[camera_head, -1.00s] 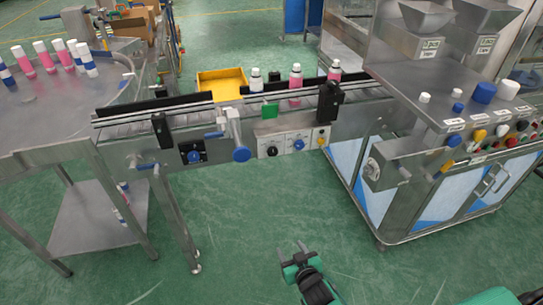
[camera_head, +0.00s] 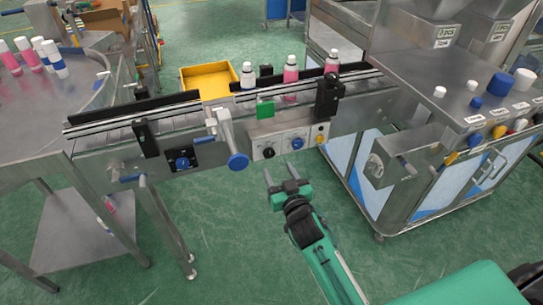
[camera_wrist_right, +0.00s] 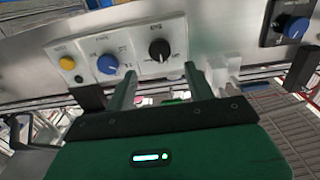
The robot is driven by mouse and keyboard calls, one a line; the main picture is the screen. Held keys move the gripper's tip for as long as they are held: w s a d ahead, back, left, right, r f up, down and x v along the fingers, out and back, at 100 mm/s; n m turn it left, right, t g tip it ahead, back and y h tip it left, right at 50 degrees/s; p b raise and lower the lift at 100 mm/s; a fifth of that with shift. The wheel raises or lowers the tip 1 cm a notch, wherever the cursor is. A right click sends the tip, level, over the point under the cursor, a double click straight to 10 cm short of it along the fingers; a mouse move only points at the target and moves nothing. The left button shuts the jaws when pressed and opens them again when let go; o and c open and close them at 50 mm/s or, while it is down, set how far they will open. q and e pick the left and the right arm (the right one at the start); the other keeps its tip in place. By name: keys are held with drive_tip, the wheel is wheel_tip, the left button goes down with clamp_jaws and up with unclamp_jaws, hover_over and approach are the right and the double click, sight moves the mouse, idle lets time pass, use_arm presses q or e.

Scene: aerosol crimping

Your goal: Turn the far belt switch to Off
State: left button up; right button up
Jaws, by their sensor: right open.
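A white control panel (camera_head: 281,145) on the front of the conveyor carries a black knob (camera_head: 268,152), a blue knob (camera_head: 297,143) and a yellow button (camera_head: 320,139). A separate blue knob (camera_head: 182,163) sits on a black plate further left. I cannot tell which is the far belt switch; the labels are too small to read. My right gripper (camera_head: 281,178) is open and empty, below and in front of the panel. In the right wrist view, the black knob (camera_wrist_right: 159,50) shows just beyond the gap between the open fingers (camera_wrist_right: 162,84), apart from them. My left gripper is out of view.
Several bottles (camera_head: 291,72) stand on the belt. A yellow bin (camera_head: 208,82) is behind it. A steel machine cabinet (camera_head: 420,180) stands at right. Open green floor lies in front of the conveyor.

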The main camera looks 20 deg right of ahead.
sight(270, 154)
drive_tip(key=w, duration=0.6)
drive_tip(key=shift+w+a+p, duration=0.15)
drive_tip(key=shift+w+p, duration=0.15)
drive_tip(key=shift+w, duration=0.05)
drive_tip(key=c, duration=1)
